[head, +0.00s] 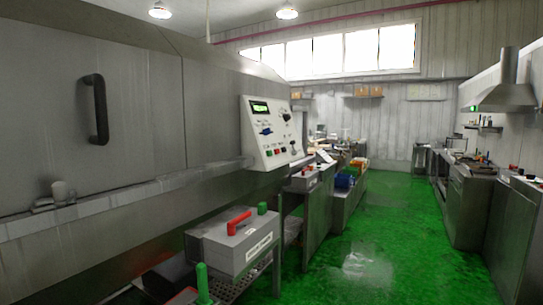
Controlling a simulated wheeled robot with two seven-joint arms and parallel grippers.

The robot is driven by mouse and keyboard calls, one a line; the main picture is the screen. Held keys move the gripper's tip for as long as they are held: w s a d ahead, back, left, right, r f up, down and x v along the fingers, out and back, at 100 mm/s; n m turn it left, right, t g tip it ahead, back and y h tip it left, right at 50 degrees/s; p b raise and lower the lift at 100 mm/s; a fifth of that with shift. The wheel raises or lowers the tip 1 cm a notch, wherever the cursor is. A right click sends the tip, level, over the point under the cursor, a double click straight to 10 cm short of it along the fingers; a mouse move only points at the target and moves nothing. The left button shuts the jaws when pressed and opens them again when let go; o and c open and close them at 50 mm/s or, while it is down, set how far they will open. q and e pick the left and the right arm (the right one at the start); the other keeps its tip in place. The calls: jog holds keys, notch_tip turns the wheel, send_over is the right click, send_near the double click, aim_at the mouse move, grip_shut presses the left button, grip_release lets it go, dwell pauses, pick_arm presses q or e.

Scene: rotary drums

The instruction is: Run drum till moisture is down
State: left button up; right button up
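A large grey metal machine (90,190), seemingly the drum housing, fills the left side of the head view. A black door handle (94,109) stands upright on its front panel. A white control panel (257,146) at its right end carries a small lit green display (260,107), several coloured buttons, and dark knobs or switches. The display's reading is too small to make out. No turning drum is visible, so I cannot tell if it runs. Neither of my grippers is in view.
A grey box (235,250) with a red handle (239,222) and a white label stands low before the machine. A green upright handle (202,283) rises at the bottom. The green floor (370,255) is open between the machine and the right-hand counters (470,200).

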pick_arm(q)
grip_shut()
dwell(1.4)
